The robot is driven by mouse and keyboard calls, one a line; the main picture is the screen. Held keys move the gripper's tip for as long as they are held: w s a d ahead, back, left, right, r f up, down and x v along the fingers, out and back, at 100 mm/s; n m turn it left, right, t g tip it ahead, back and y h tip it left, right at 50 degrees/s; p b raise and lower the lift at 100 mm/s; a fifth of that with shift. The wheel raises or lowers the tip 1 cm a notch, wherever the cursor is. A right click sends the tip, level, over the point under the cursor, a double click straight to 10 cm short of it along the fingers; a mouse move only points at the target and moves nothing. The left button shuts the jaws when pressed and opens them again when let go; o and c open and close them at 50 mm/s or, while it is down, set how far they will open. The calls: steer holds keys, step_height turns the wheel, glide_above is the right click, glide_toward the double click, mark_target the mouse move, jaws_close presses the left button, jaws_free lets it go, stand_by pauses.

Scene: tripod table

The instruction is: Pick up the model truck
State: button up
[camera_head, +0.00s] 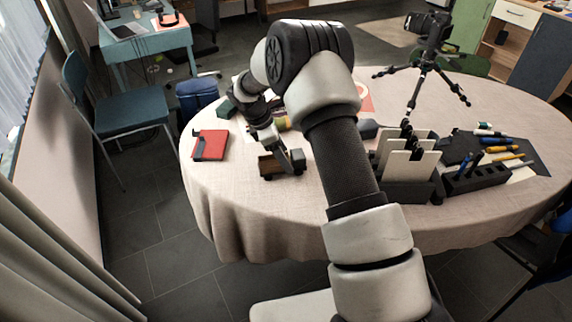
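The model truck (268,166), with a brown bed and a dark cab, stands on the round cloth-covered table (235,205), near its front left edge. My gripper (286,162) points down at the truck, and its fingertips overlap the middle of the truck in this view. The gripper hides part of the truck's middle. I cannot tell whether the fingers touch the truck or how far apart they are.
A red notebook (210,145) lies left of the truck. A small tripod with a camera (424,70) stands at the back. A rack with upright cards (408,165) and a dark pen holder (475,178) are on the right. Bare cloth lies in front of the truck.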

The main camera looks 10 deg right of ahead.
steer(key=shift+x, duration=1.2)
steer(key=c, duration=1.4)
steer(key=shift+o, duration=0.2)
steer(key=shift+r, duration=0.1)
